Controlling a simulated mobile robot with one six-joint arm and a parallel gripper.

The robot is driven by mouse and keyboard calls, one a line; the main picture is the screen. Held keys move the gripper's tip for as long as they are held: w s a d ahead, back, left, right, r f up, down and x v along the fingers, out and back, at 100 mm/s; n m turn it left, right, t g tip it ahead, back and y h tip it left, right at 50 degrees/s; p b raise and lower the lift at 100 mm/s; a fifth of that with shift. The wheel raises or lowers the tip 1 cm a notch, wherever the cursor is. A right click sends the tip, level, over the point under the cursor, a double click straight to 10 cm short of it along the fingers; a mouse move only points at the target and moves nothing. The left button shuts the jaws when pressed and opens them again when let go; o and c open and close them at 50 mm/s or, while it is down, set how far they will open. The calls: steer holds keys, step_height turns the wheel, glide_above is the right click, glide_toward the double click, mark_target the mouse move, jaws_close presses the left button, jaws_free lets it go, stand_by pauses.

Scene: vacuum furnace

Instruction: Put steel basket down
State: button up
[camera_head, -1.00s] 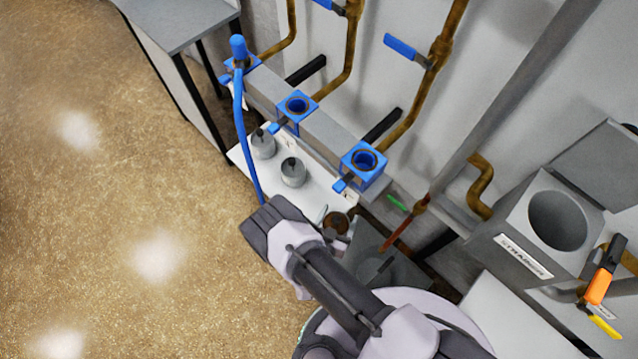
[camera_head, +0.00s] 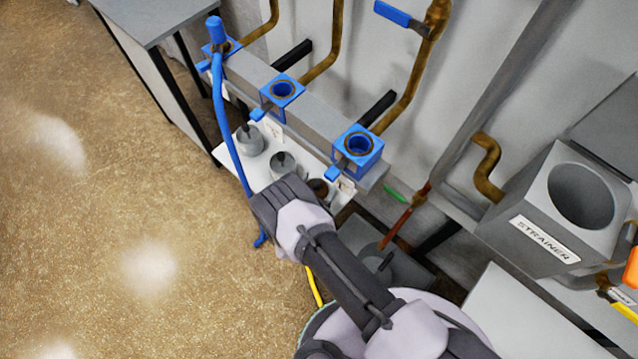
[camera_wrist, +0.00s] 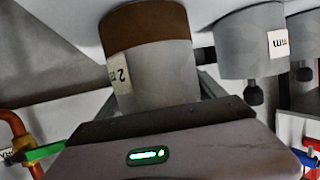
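The steel basket (camera_wrist: 155,75) is a grey cylinder with a brown band and a label reading "2 m…", partly cut by its curve. My gripper (camera_wrist: 158,98) has its fingers on either side of it and looks shut on it. In the head view the brown-topped basket (camera_head: 318,188) shows beside my wrist, over the right part of the white shelf (camera_head: 258,178), in line with two grey baskets (camera_head: 250,141) (camera_head: 283,165). My wrist hides most of my gripper there. Whether the basket's base touches the shelf I cannot tell.
A manifold with blue valve blocks (camera_head: 358,147) runs behind the shelf. A blue hose (camera_head: 222,120) hangs at its left end. A grey strainer housing (camera_head: 550,225) stands at right. A red pipe (camera_head: 396,230) and green handle (camera_head: 395,197) are close by.

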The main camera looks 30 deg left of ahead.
steer(key=o, duration=0.4)
steer(key=shift+s+r, duration=0.2)
steer(key=shift+r, duration=0.05)
steer(key=p+v, duration=0.4)
steer(key=v, duration=0.7)
steer(key=shift+s+p, duration=0.35)
steer(key=shift+p, duration=0.05)
